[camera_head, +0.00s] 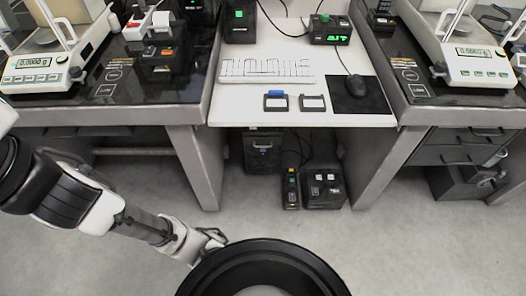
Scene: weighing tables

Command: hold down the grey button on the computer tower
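The computer tower (263,158) is a dark box standing on the floor under the middle desk, towards the back left of the knee space. A small bluish-grey spot shows on its front near the top; it is too small to tell whether it is the grey button. My arm reaches in from the left. My gripper (214,240) is low over the floor, in front of and to the left of the tower, well apart from it. Its fingers are too small and turned away to tell whether they are open or shut.
A power strip (291,187) and a black box with white sockets (324,187) stand on the floor right of the tower. The middle desk (225,112) overhangs them, with a keyboard (266,68) on top. Desk legs (196,165) (380,165) flank the knee space.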

